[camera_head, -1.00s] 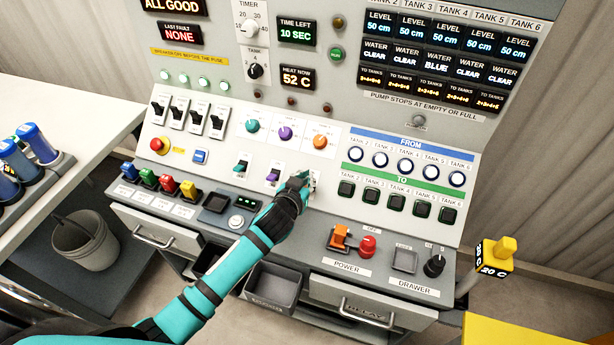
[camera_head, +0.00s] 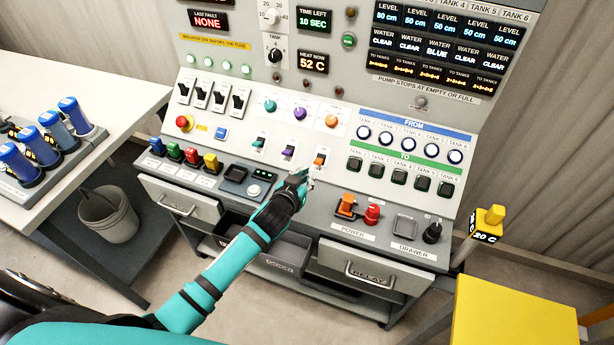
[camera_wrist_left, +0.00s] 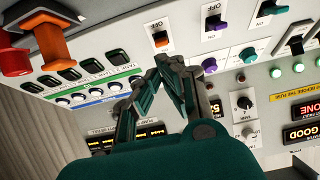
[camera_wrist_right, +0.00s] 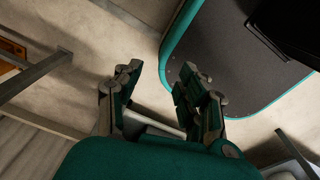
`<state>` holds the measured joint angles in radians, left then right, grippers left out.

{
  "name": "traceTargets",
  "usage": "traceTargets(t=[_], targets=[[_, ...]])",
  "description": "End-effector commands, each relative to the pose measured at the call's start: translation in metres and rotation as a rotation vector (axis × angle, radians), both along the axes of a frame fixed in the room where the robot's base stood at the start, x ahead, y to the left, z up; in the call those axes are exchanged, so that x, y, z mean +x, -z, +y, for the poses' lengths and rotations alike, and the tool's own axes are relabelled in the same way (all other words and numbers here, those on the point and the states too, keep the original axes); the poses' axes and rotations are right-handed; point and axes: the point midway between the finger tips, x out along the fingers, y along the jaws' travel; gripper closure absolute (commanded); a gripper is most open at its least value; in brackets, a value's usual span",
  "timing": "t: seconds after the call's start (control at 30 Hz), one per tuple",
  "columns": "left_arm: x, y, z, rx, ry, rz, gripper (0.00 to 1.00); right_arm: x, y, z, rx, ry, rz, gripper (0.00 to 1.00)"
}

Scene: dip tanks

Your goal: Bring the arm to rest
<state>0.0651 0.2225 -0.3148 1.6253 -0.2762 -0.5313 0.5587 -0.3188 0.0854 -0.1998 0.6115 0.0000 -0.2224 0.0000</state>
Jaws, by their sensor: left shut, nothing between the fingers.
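My left arm is teal with black bands and reaches in from the lower left in the head view. Its gripper (camera_head: 302,178) is in front of the lower edge of the sloping control panel (camera_head: 285,190), just below the orange toggle switch (camera_head: 320,159). In the left wrist view the fingers of my left gripper (camera_wrist_left: 155,76) close together with nothing held, apart from the orange switch (camera_wrist_left: 160,38). My right gripper (camera_wrist_right: 160,72) shows only in its wrist view. Its fingers are apart and empty, above the floor.
Left of the panel is a white table (camera_head: 120,88) with several blue-capped cylinders. A grey bucket (camera_head: 108,214) stands below it. Drawers and a grey bin (camera_head: 283,253) lie under the panel. A yellow block (camera_head: 500,310) is at the lower right. Floor shows in front.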

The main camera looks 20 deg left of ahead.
Motion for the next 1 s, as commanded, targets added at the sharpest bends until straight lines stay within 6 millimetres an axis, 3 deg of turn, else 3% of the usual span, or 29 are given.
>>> traceTargets(t=[0.13, 0.37, 0.53, 0.67, 0.8, 1.0], targets=[[0.000, 0.000, 0.000, 0.000, 0.000, 0.000, 1.00, 0.006, 0.000, 0.000, 0.000, 0.000, -0.007, 0.60], [0.000, 0.000, 0.000, -0.001, 0.000, 0.000, 1.00, 0.037, -0.002, 0.004, 0.006, 0.000, -0.056, 0.60], [-0.012, 0.005, 0.000, 0.001, -0.009, 0.030, 1.00, 0.035, -0.002, 0.008, 0.012, 0.002, -0.052, 0.60], [-0.065, 0.018, 0.004, 0.022, -0.040, 0.170, 1.00, 0.021, -0.001, 0.010, 0.013, 0.003, -0.031, 0.60], [-0.147, 0.026, 0.010, 0.056, -0.045, 0.386, 1.00, 0.013, 0.000, 0.010, 0.012, 0.003, -0.018, 0.60], [-0.227, 0.023, 0.014, 0.087, -0.007, 0.588, 1.00, 0.014, 0.000, 0.009, 0.012, 0.002, -0.019, 0.60]])
